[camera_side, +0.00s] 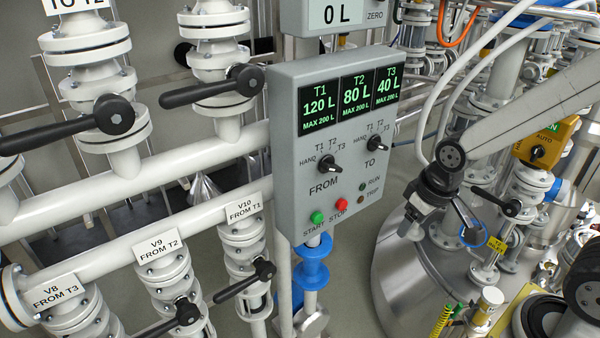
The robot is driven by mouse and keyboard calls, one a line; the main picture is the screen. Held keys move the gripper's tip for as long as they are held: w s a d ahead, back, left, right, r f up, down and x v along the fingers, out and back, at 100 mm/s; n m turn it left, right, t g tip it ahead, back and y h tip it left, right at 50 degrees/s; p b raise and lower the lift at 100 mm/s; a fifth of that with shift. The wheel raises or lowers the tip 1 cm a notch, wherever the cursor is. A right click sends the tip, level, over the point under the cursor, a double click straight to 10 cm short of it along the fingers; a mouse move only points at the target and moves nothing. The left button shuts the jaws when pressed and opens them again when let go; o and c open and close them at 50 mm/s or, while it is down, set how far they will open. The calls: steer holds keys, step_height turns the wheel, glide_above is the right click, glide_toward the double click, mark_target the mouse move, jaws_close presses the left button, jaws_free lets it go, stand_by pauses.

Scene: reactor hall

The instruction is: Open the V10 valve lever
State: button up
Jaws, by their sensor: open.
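The V10 valve (245,243) is a white flanged valve on a vertical pipe, left of the control panel. Its label (243,208) reads "V10 FROM T1". The black V10 lever (238,283) lies across the pipe, its round hub at the right and its handle slanting down to the left. My gripper (414,214) is at the right of the view, in front of the steel tank and well apart from the V10 lever. It hangs below my dark wrist and is open, with nothing seen between its fingers. The control panel stands between it and V10.
The grey control panel (334,215) shows T1 120 L, T2 80 L and T3 40 L. V9 (170,280) and V8 (75,310) stand left of V10 with similar black levers. A blue pipe fitting (312,268) is right of V10. A steel tank (395,275) is beneath my gripper.

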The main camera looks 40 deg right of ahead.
steer(key=shift+w+v, duration=0.35)
steer(key=shift+v, duration=1.1)
steer(key=m+t, duration=1.3)
steer(key=m, duration=0.5)
glide_above(233, 294)
steer(key=f+v, duration=0.1)
steer(key=v, duration=0.3)
steer(key=f, duration=2.3)
steer(key=shift+s+a+f, duration=0.1)
steer(key=shift+s+f, duration=0.2)
steer(key=shift+s, duration=0.05)
steer(key=shift+w, duration=0.15)
steer(key=x, duration=0.7)
steer(key=shift+w, duration=0.3)
steer(key=shift+c, duration=0.3)
